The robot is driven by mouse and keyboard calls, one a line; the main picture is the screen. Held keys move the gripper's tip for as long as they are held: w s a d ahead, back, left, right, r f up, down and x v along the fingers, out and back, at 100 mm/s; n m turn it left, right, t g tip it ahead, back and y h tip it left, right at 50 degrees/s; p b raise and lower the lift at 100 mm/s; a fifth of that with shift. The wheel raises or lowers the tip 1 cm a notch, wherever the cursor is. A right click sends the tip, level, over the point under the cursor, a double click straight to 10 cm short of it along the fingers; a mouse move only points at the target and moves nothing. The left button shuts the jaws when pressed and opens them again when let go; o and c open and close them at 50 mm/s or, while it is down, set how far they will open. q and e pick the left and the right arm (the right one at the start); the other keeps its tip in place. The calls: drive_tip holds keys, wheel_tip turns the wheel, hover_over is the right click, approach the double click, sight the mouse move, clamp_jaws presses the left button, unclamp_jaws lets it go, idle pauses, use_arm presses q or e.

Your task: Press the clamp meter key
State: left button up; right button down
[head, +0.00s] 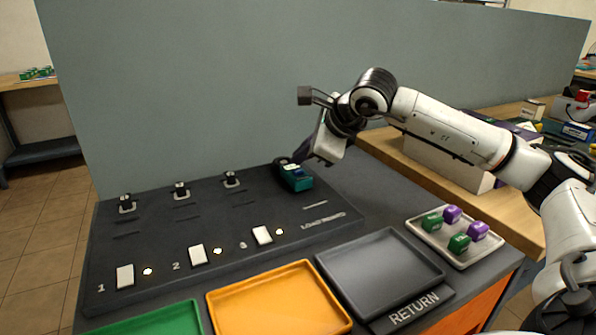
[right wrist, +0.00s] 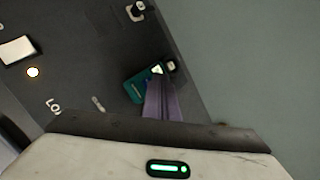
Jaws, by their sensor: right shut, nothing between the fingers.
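The clamp meter (head: 294,177) is a teal and dark device lying at the back right of the black load board (head: 330,215). In the right wrist view the teal meter (right wrist: 136,90) shows beside the fingers, with a small bright patch near its end. My right gripper (head: 298,160) is shut and empty, its dark purplish fingers pointing down at the meter. In the right wrist view its fingertips (right wrist: 158,84) overlap the meter and hide part of it. I cannot tell whether they touch it, and I cannot make out the key. My left gripper is not in view.
The board carries white switches (head: 197,256), lit dots and black posts (head: 181,191). In front are green (head: 150,322), orange (head: 280,300) and grey RETURN (head: 380,270) trays. A pale tray (head: 457,252) at right holds green and purple blocks. A grey wall (head: 220,90) stands behind.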

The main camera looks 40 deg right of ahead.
idle(0.7)
drive_tip(key=shift+f+b, duration=0.45)
drive_tip(key=shift+f+b, duration=0.45)
idle(0.6)
drive_tip(key=shift+r, duration=0.1)
drive_tip(key=shift+r+p, duration=0.65)
drive_tip(key=shift+r, duration=0.1)
wheel_tip(320, 180, up, 5)
drive_tip(key=p, duration=0.4)
